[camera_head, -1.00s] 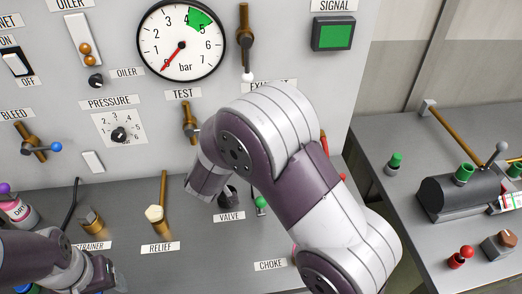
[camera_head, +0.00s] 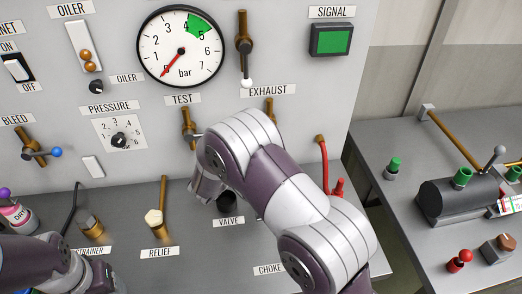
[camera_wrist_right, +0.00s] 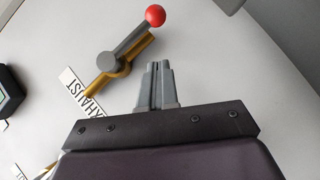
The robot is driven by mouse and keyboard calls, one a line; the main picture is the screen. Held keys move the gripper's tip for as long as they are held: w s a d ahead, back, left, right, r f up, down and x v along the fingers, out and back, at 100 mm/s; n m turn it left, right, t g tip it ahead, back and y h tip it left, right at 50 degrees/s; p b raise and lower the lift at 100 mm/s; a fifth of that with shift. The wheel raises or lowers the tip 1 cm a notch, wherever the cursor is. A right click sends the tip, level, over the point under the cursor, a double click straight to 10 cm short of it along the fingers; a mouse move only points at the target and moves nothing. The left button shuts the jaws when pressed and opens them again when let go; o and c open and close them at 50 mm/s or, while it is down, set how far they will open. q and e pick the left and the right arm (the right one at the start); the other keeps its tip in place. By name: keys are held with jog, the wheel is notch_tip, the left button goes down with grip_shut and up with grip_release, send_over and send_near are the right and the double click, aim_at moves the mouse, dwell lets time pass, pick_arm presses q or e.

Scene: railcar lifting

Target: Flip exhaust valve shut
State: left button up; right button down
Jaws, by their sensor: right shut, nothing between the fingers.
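The exhaust valve shows in the right wrist view as a brass pipe (camera_wrist_right: 103,82) with a grey lever (camera_wrist_right: 130,43) ending in a red ball (camera_wrist_right: 155,15). The lever lies nearly along the pipe, at a slight angle to it. In the head view only the top of the brass pipe (camera_head: 269,106) shows under the EXHAUST label (camera_head: 268,90); my right arm hides the rest. My right gripper (camera_wrist_right: 157,66) is shut and empty, beside the lever and apart from it. The right fingers are hidden in the head view. My left gripper (camera_head: 104,272) is at the lower left, its fingers unclear.
The TEST valve (camera_head: 188,128) is left of the exhaust valve. The VALVE label (camera_head: 228,222) and a red hose (camera_head: 323,165) are near my right arm. The gauge (camera_head: 181,46) needle points near zero. A side bench (camera_head: 400,240) stands at the right.

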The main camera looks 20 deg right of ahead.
jog(key=shift+w+d+f+p, duration=0.15)
jog(key=shift+d+f, duration=0.35)
jog(key=shift+d, duration=0.3)
jog(key=shift+w+d+f+p, duration=0.1)
jog(key=shift+d+f+p, duration=0.1)
jog(key=shift+d+f, duration=0.45)
jog(key=shift+w+d+f+p, duration=0.15)
jog(key=shift+d+f, duration=0.15)
jog(key=shift+d, duration=0.65)
